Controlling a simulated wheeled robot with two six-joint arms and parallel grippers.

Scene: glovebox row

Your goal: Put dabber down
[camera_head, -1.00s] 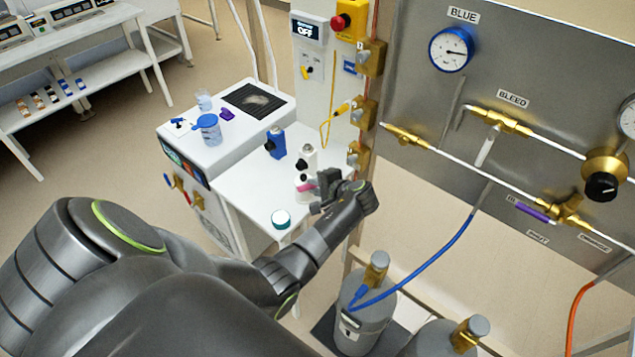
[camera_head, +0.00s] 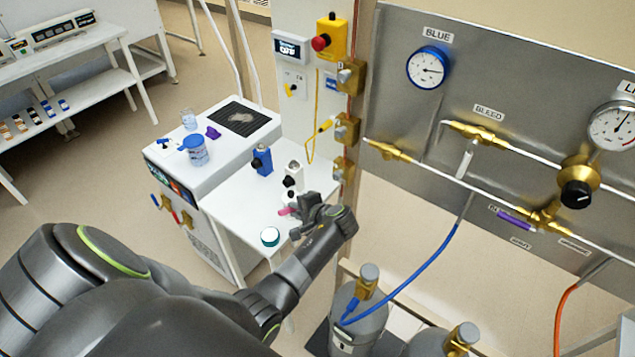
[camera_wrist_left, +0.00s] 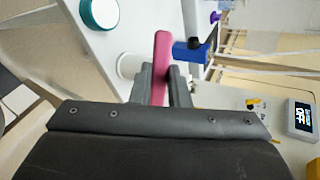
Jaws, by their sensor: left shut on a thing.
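My left gripper (camera_head: 301,214) is shut on a pink bar-shaped thing, seemingly the dabber (camera_head: 287,211), over the small white side table (camera_head: 238,207). In the left wrist view the dabber (camera_wrist_left: 161,65) stands out between the two fingers (camera_wrist_left: 160,88). A white round holder or pot (camera_wrist_left: 130,66) is just beside it; I cannot tell whether they touch. Whether the dabber's end rests on the table is hidden. My right gripper is not in view.
A teal-lidded jar (camera_head: 270,237) stands near the table's front edge. A white bottle with a black knob (camera_head: 293,176) and a blue device (camera_head: 262,160) stand behind my gripper. Gas cylinders (camera_head: 358,318) and a valve panel (camera_head: 500,60) are to the right.

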